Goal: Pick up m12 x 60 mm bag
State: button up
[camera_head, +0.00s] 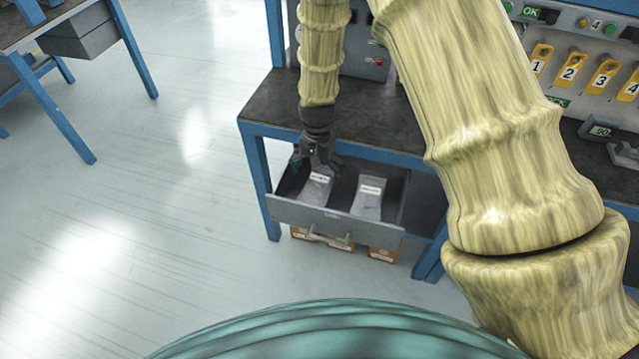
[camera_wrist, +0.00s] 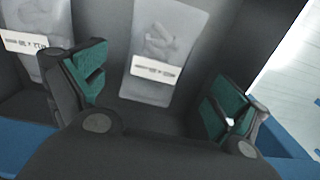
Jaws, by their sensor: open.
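Two clear bags with white labels lie in an open drawer (camera_head: 335,222). The left bag (camera_head: 317,188) is under my gripper (camera_head: 316,158) in the head view. It shows as the middle bag (camera_wrist: 162,50) in the wrist view, between my open fingers (camera_wrist: 157,90), with grey pieces inside. The right bag (camera_head: 368,194) lies beside it, and shows cut off at the left edge of the wrist view (camera_wrist: 30,38). My gripper is open and empty. I cannot read the labels well enough to tell which bag is M12 x 60 mm.
The drawer hangs under a dark bench top (camera_head: 385,125) with a blue frame, close behind my gripper. Cardboard boxes (camera_head: 382,254) sit below the drawer. Numbered yellow units (camera_head: 570,72) stand on the panel at right. The floor (camera_head: 130,220) at left is clear.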

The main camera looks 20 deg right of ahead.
aim_at(319, 178)
jog(key=shift+d+f, duration=0.15)
jog(key=shift+f, duration=1.1)
jog(key=shift+d+f, duration=0.1)
jog(key=shift+f, duration=1.1)
jog(key=shift+s, duration=0.1)
jog(key=shift+c, duration=0.4)
jog(key=c, duration=1.3)
